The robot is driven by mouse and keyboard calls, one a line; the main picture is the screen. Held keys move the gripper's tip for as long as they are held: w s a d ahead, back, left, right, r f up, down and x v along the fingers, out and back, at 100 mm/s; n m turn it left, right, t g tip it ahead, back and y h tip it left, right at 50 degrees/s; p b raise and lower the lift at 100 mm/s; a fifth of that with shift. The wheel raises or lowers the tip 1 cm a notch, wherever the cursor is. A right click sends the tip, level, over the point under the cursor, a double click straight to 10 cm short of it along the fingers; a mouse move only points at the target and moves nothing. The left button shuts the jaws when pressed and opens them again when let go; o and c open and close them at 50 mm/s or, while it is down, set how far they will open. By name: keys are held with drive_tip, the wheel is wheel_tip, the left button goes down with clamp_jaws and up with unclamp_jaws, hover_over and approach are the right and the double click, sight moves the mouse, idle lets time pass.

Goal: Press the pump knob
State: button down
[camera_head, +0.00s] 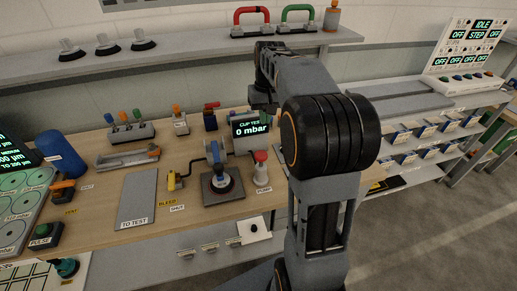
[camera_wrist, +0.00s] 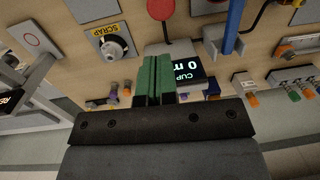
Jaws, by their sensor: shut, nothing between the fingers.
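The pump knob (camera_head: 261,157) has a round red top on a pale body and stands on the wooden bench behind a label reading PUMP (camera_head: 264,189). Its red top also shows at the upper edge of the wrist view (camera_wrist: 161,8), partly cut off. My gripper (camera_wrist: 154,62) has green fingers held together with nothing between them. In the wrist view the fingertips point toward the red knob, with a visible gap. In the head view the fingers are not clearly seen; the dark wrist is above and behind the knob.
The cup test display (camera_head: 253,129) reads 0 mbar, close to the fingers in the wrist view. A blue-topped cup stand (camera_head: 219,184) is left of the knob. A grey TO TEST plate (camera_head: 138,197) and a yellow bleed lever (camera_head: 172,181) lie farther left.

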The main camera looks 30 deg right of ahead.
sight(262, 153)
drive_tip(key=f, duration=0.4)
drive_tip(key=f+p, duration=0.1)
drive_tip(key=f, duration=0.3)
drive_tip(key=a+f, duration=0.1)
drive_tip(key=f, duration=0.3)
drive_tip(key=shift+s+f, duration=0.15)
drive_tip(key=shift+f, duration=0.1)
wheel_tip(262, 153, down, 4)
drive_tip(key=shift+r+b, duration=0.1)
drive_tip(key=shift+b, duration=1.1)
drive_tip(key=shift+s, duration=0.15)
drive_tip(key=shift+r+p, duration=0.45)
drive_tip(key=shift+p, duration=0.1)
wheel_tip(262, 153, up, 14)
drive_tip(key=d+p, duration=0.1)
drive_tip(key=shift+w+f, duration=0.2)
drive_tip(key=shift+w, duration=0.1)
